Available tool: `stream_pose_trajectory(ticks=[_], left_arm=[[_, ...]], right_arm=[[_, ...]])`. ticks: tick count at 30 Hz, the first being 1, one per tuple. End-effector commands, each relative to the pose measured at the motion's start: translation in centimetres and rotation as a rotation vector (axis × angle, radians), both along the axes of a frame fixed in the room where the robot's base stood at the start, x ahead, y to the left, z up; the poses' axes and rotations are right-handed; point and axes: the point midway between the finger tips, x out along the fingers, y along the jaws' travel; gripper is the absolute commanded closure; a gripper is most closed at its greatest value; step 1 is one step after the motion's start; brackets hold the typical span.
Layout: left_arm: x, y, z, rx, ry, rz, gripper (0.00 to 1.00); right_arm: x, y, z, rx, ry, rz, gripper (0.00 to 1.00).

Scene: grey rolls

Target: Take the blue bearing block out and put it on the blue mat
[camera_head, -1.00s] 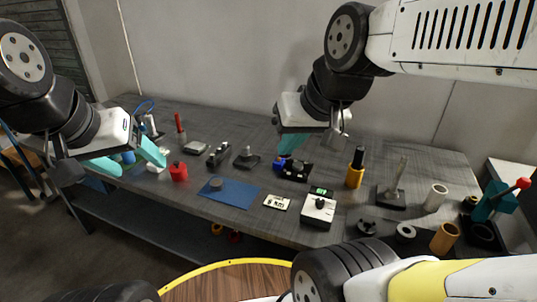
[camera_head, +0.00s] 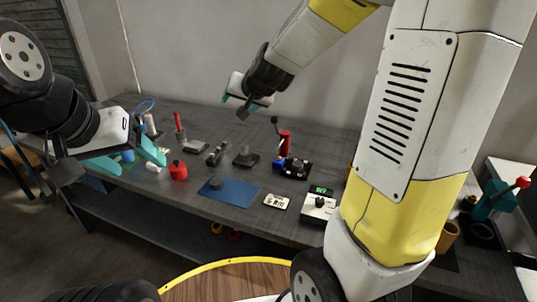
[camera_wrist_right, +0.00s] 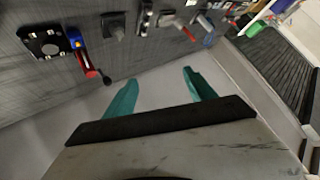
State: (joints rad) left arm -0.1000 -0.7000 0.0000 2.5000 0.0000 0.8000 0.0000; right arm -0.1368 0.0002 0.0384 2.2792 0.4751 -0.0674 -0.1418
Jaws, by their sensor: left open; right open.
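A small blue block (camera_head: 279,162), which I take for the bearing block, sits at the left of a black fixture (camera_head: 297,167). A red lever (camera_head: 285,143) with a dark knob stands just behind it. In the right wrist view the blue block (camera_wrist_right: 75,39) lies between the fixture plate (camera_wrist_right: 45,42) and the red lever (camera_wrist_right: 88,66). The blue mat (camera_head: 238,193) lies near the table's front edge. My right gripper (camera_head: 236,104) is open and empty, high behind the table objects; its fingers (camera_wrist_right: 160,90) are apart. My left gripper (camera_head: 130,158) is open over the table's left end.
A grey puck (camera_head: 216,182) is on the mat. A red pot (camera_head: 178,171) stands left of it, a label plate (camera_head: 277,201) and white device (camera_head: 318,208) to its right. My right arm hides much of the table's right side.

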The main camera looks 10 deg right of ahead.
Motion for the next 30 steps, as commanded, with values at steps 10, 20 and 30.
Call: stream_pose_trajectory(ticks=[10,20,30], left_arm=[[0.0,0.0,0.0,0.000,0.000,0.000,0.30],[0.0,0.0,0.0,0.000,0.000,0.000,0.30],[0.0,0.0,0.0,0.000,0.000,0.000,0.30]], right_arm=[[10.6,-3.2,-12.8,-0.095,-0.078,-0.387,0.36],[9.4,-8.4,-25.2,-0.394,-0.091,-0.713,0.36],[8.6,-10.6,-28.2,-0.499,-0.094,-0.788,0.36]])
